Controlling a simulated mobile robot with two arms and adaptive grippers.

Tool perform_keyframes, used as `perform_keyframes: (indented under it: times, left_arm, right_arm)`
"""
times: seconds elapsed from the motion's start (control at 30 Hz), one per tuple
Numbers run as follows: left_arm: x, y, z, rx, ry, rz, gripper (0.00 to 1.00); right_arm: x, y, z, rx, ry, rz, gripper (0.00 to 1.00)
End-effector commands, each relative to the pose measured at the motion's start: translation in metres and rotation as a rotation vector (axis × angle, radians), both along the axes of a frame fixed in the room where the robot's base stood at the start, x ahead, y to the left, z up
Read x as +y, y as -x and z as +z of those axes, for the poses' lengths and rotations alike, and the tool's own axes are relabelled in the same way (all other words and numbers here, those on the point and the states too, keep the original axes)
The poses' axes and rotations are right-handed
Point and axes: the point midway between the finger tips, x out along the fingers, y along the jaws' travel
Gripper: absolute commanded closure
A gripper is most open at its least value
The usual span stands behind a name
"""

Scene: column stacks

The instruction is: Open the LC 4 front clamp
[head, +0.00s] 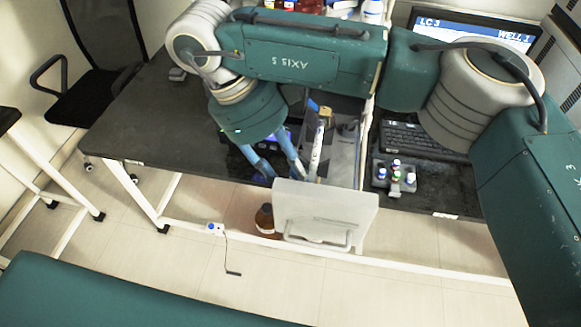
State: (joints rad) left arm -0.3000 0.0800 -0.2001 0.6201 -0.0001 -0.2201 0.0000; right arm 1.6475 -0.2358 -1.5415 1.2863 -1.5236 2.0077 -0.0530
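My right gripper (285,174) hangs from the arm that comes in from the right. Its two blue-grey fingers point down and stand apart, with nothing seen between them. It is over the front of the instrument, just behind the top edge of a pale front panel (325,212) with a handle. A slim white column (317,148) with a blue top stands just right of the fingers, beside a brass-coloured fitting (325,113). I cannot make out the LC 4 front clamp; my arm and the panel hide much of the stack. My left gripper is not in view.
A dark bench top (150,118) extends left. At right are a small rack of capped vials (395,178), a keyboard (420,138) and a monitor (475,30) reading LC 3. A brown bottle (265,218) stands beside the panel. Floor in front is mostly clear.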

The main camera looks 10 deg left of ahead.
Motion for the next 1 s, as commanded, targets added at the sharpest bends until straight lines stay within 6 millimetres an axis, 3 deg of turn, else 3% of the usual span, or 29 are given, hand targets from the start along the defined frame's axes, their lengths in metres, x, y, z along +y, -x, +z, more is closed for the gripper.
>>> perform_keyframes:
  times: [0.17, 0.6, 1.0]
  left_arm:
    - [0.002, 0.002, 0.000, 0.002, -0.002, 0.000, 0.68]
    - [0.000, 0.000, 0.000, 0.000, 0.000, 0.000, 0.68]
    - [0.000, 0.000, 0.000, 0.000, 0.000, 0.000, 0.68]
  right_arm:
    - [0.001, -0.001, 0.005, -0.002, 0.001, -0.001, 0.66]
    - [0.029, -0.001, 0.062, -0.002, 0.002, 0.000, 0.66]
    - [0.032, -0.001, 0.068, 0.001, 0.001, 0.001, 0.66]
